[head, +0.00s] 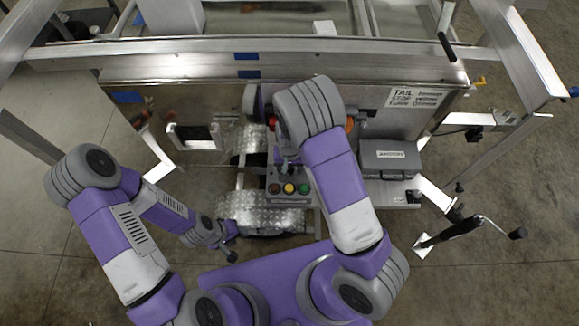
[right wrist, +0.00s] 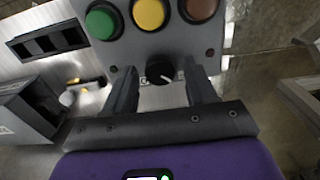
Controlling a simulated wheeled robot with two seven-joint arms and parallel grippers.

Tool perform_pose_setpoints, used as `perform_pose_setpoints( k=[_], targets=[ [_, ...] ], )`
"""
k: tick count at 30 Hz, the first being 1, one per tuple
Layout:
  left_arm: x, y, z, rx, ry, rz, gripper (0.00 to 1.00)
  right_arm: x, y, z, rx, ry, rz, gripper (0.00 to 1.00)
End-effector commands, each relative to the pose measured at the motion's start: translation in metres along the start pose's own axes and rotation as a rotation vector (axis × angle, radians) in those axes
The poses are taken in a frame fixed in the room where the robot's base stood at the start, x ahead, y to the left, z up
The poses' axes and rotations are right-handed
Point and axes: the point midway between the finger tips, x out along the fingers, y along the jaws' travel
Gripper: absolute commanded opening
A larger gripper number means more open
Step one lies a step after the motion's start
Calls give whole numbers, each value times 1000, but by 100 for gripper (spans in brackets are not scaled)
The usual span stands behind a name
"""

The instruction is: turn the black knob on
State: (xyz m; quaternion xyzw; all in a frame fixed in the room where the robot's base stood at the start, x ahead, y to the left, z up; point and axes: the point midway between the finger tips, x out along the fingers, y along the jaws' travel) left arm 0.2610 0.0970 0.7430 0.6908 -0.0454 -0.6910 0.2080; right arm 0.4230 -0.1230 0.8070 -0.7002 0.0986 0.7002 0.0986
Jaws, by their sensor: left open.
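The black knob (right wrist: 160,72) sits on the grey control panel (right wrist: 172,42), below its row of buttons in the right wrist view. A pale pointer mark on the knob points toward the lower right. My right gripper (right wrist: 160,84) is open, with one finger on each side of the knob and a visible gap to it on both sides. In the head view the button panel (head: 289,199) shows, but I cannot make out the knob, and my right arm covers part of that area. My left gripper (head: 230,247) is open and empty, low and left of the panel.
Green (right wrist: 103,20), yellow (right wrist: 150,12) and brown-red (right wrist: 200,8) buttons lie close above the knob. A grey box (head: 390,157) is right of the panel. The trailer's metal beam (head: 190,50) runs behind. A crank-handled jack (head: 460,230) stands at right.

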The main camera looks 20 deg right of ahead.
Motion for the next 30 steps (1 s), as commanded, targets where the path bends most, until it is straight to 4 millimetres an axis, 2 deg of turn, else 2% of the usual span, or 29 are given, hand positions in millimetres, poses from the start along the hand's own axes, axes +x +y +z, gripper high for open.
perform_pose_setpoints(
  k=[1,9,20,30],
  targets=[
    [0,0,0,0,0,0,43,0,0,0,0,0,0,47],
    [0,0,0,0,0,0,43,0,0,0,0,0,0,6],
    [-4,1,0,0,0,0,43,-1,0,0,60,-1,0,5],
    [-16,6,1,0,0,0,43,-2,0,0,309,-2,1,5]
  ],
)
